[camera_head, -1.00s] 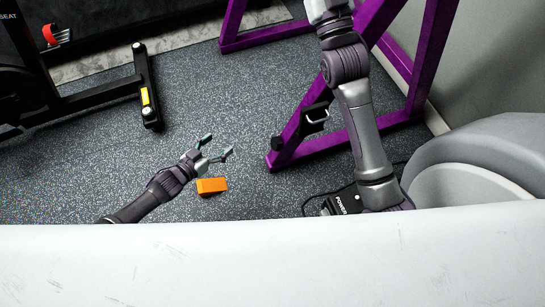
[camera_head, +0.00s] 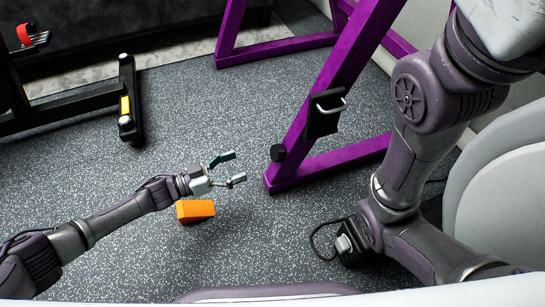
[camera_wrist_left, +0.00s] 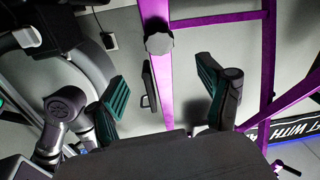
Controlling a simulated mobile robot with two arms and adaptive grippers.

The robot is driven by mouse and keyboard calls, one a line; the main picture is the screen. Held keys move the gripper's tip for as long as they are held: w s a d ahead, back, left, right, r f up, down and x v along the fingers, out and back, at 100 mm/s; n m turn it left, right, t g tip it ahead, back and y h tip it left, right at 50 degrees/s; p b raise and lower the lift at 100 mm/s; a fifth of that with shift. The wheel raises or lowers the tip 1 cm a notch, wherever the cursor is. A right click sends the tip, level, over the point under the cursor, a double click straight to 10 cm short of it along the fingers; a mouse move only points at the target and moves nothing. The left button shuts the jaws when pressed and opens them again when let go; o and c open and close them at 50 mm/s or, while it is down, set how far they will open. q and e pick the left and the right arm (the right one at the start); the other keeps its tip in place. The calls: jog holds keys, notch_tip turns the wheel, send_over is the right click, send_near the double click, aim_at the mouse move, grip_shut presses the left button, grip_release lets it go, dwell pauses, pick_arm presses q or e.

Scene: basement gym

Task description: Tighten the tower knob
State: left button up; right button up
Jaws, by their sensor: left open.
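The tower is a purple steel frame; its upright (camera_head: 330,75) leans across the head view. A dark knob (camera_head: 278,153) sticks out low on its left side. In the left wrist view the knob (camera_wrist_left: 159,44) is a grey, lobed disc in front of the purple post. My left gripper (camera_head: 233,168) is open and empty, left of the knob and apart from it, fingers pointing towards the tower. In the left wrist view the knob lies beyond and between its two green-padded fingers (camera_wrist_left: 163,88).
An orange block (camera_head: 195,210) lies on the floor below my left wrist. A black bracket with a metal handle (camera_head: 325,110) is on the upright. Black exercise equipment (camera_head: 127,100) stands at the left. A rounded grey machine (camera_head: 505,200) is at the right. Speckled floor between is clear.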

aim_at(274, 152)
pick_arm(q)
jog(key=b+x, duration=0.5)
jog(key=x, duration=0.5)
jog(key=shift+f, duration=0.15)
jog(key=shift+w+d+b, duration=0.2)
jog(key=shift+d+b, duration=0.25)
jog(key=shift+d, duration=0.15)
jog(key=c, duration=1.2)
